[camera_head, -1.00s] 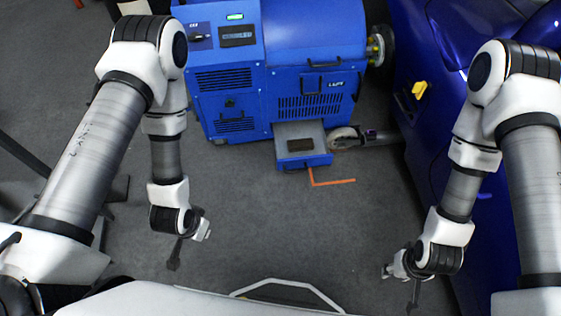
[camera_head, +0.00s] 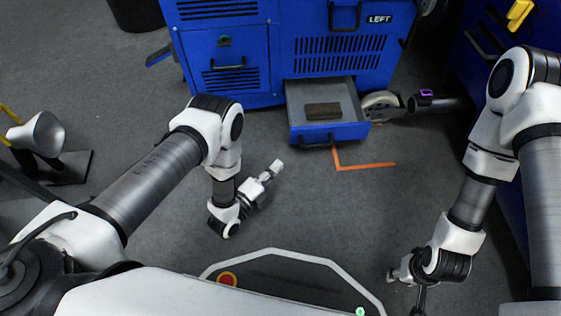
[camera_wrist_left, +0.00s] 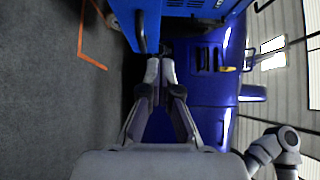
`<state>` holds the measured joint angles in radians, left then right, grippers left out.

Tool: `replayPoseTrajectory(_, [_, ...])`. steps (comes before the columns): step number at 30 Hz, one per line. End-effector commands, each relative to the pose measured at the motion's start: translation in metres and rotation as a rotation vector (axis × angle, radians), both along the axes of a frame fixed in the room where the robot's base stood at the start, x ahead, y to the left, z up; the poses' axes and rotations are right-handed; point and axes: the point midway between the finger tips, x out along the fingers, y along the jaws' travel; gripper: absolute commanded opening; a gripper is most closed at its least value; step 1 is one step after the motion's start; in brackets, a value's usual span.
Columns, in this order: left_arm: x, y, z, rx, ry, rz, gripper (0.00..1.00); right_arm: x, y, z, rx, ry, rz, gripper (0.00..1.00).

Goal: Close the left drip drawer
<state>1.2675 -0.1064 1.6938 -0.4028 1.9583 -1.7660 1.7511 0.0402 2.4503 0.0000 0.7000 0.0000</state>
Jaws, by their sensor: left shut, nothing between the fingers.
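The left drip drawer (camera_head: 332,133) is pulled out at the foot of the blue machine, below its "LEFT" label. It has a blue front with a dark handle, a grey inside and a dark brown block (camera_head: 323,110) lying in it. My left gripper (camera_head: 277,167) is shut and empty, low in front of the drawer and to its left, apart from it. In the left wrist view the shut fingers (camera_wrist_left: 160,70) point toward the drawer's blue front (camera_wrist_left: 112,28) and dark handle. My right gripper (camera_head: 417,300) hangs at the lower right; its fingers are too unclear to judge.
The blue machine (camera_head: 225,40) stands behind the drawer. A caster wheel (camera_head: 382,105) is just right of the drawer. An orange corner line (camera_head: 365,166) marks the floor in front. A blue car body (camera_head: 480,50) stands at the right. The grey floor before the drawer is clear.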

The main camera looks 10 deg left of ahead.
Motion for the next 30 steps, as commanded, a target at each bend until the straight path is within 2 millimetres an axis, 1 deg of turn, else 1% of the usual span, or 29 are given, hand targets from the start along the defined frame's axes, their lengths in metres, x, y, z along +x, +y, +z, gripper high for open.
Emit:
replayPoseTrajectory(1, [0.008,-0.004,-0.002,0.0,-0.002,-0.001,0.0,0.0,0.0,-0.007,0.0,0.0,0.0,0.4])
replayPoseTrajectory(12, [0.079,-0.041,-0.004,-0.001,0.0,-0.001,0.0,0.001,-0.001,-0.047,-0.001,-0.004,-0.006,0.4])
replayPoseTrajectory(16, [0.101,-0.031,-0.005,0.0,0.002,0.004,0.0,0.002,-0.001,-0.06,-0.001,-0.006,-0.009,0.4])
replayPoseTrajectory(18, [0.108,-0.028,-0.003,0.0,0.004,0.003,0.0,0.002,-0.001,-0.064,-0.001,-0.006,-0.01,0.4])
replayPoseTrajectory(21, [0.114,-0.027,-0.001,-0.001,0.004,0.002,0.0,0.003,-0.001,-0.066,-0.001,-0.007,-0.011,0.4])
replayPoseTrajectory(30, [0.115,-0.026,0.0,-0.001,0.006,0.002,0.0,0.003,-0.001,-0.064,-0.001,-0.007,-0.011,0.4])
